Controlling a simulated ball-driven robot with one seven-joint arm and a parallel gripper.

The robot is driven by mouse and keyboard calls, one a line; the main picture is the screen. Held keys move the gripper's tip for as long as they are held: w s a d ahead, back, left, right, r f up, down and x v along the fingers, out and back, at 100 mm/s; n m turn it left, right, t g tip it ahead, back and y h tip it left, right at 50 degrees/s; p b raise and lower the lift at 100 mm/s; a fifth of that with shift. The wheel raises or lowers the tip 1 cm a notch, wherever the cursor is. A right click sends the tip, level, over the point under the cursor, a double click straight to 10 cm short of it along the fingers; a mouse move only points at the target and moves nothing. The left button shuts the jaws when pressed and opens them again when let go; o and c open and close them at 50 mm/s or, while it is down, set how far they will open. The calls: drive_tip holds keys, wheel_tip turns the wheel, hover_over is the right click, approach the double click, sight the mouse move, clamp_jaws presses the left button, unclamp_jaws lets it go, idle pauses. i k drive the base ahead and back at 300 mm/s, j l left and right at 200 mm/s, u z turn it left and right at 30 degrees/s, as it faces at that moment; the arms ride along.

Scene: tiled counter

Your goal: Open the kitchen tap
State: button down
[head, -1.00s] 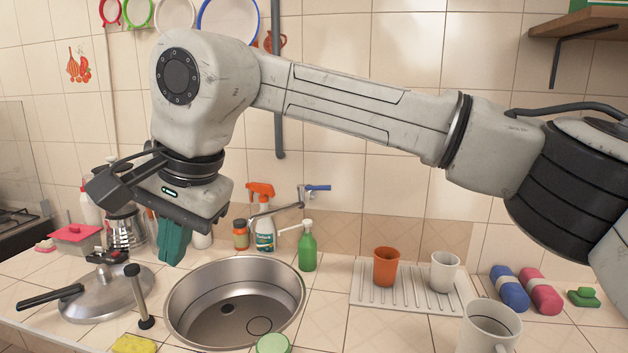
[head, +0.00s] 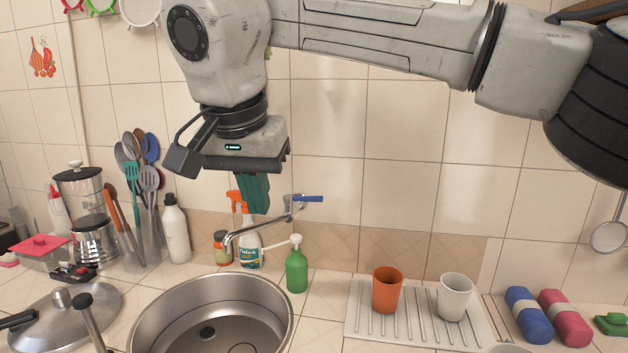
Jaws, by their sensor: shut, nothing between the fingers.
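The kitchen tap (head: 262,228) comes out of the tiled wall, with its thin curved spout reaching left and down over the round steel sink (head: 143,322). Its blue lever handle (head: 309,199) points to the right at the wall end. I see no water at the spout. My gripper (head: 255,210) points down with shut teal fingers and holds nothing. In the picture it is left of the blue handle and just above the spout, partly covering the orange spray head. I cannot tell how far in front of the tap it is.
An orange cup (head: 387,291) and a white cup (head: 454,298) stand on the drying rack (head: 361,322). Utensils and a pot lid (head: 62,312) are at left.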

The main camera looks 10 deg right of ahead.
sight(288, 198)
drive_tip(key=i+l, duration=0.3)
drive_tip(key=i, duration=0.2)
drive_tip(key=i+l, duration=0.3)
drive_tip(key=i, duration=0.15)
